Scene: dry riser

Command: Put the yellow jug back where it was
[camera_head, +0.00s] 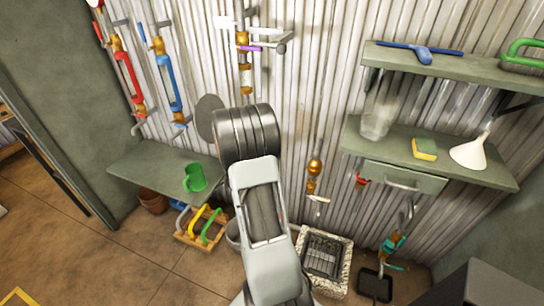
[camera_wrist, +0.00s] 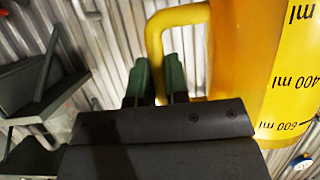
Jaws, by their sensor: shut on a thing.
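The yellow jug (camera_wrist: 240,75) fills the right side of the wrist view, with black ml markings that read upside down there. Its handle (camera_wrist: 155,45) reaches down on the jug's left side to my gripper (camera_wrist: 158,82). The two dark green fingers of my gripper are shut on the handle; the exact contact is partly hidden behind the dark gripper body. In the head view my own arm hides the gripper, and the jug does not show.
A green mug (camera_head: 195,178) stands on the left bench (camera_head: 150,165). The right shelf (camera_head: 480,175) holds a clear beaker (camera_head: 377,122), sponge (camera_head: 425,149) and white funnel (camera_head: 477,153). The upper shelf (camera_head: 455,66) holds a blue squeegee (camera_head: 420,52). Pipes (camera_head: 245,75) run along the corrugated wall.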

